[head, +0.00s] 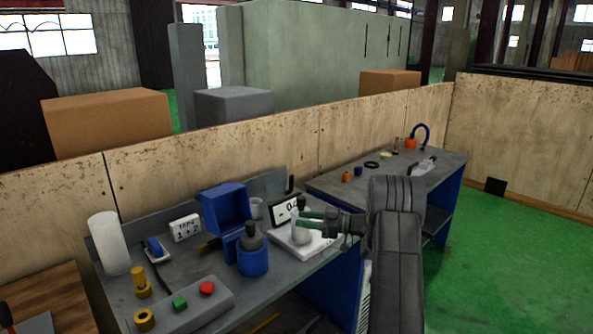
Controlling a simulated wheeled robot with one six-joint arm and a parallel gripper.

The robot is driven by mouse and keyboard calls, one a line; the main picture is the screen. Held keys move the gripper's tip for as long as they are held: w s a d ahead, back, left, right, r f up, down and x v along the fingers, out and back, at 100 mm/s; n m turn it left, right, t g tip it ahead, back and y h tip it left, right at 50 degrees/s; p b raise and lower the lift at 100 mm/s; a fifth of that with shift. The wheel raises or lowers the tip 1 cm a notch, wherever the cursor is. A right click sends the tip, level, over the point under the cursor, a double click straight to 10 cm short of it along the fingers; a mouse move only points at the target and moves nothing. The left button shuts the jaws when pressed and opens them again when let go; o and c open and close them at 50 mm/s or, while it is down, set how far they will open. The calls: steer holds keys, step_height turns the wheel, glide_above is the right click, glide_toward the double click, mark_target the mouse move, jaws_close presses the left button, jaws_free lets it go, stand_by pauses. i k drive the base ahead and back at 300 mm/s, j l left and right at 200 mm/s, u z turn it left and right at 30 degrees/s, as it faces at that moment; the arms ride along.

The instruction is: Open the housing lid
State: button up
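A blue box-shaped part (225,208) with a recessed front stands towards the back of the grey workbench; it may be the housing or its lid, but I cannot tell which. A blue round container (253,262) with a dark knobbed top stands in front of it. My gripper (303,218) reaches in from the right, right of both blue parts, with its greenish fingers pointing left. It is over a white scale with a small pale object (300,234) near the fingers. The fingers overlap in this view, so their gap is unclear. No lid is seen in them.
The scale's white base (318,246) and display (286,211) are close to my gripper. A control box (185,303) with green and red buttons, brass parts (140,283) and a white roll (108,243) are at left. A second bench (330,185) stands behind my arm. Green floor is free at right.

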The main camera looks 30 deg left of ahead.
mark_target(225, 208)
steer(key=i+l+z, duration=0.25)
steer(key=i, duration=1.4)
steer(key=i+j+u, duration=0.1)
steer(key=u, duration=0.35)
steer(key=i+u, duration=0.45)
steer(key=i+l+u, duration=0.1)
steer(key=u, duration=0.35)
steer(key=i+l+u, duration=0.15)
steer(key=u, duration=0.3)
steer(key=i+j+u, duration=0.15)
steer(key=j, duration=0.15)
steer(key=i+j+u, duration=0.15)
steer(key=j, duration=0.15)
steer(key=k, duration=0.05)
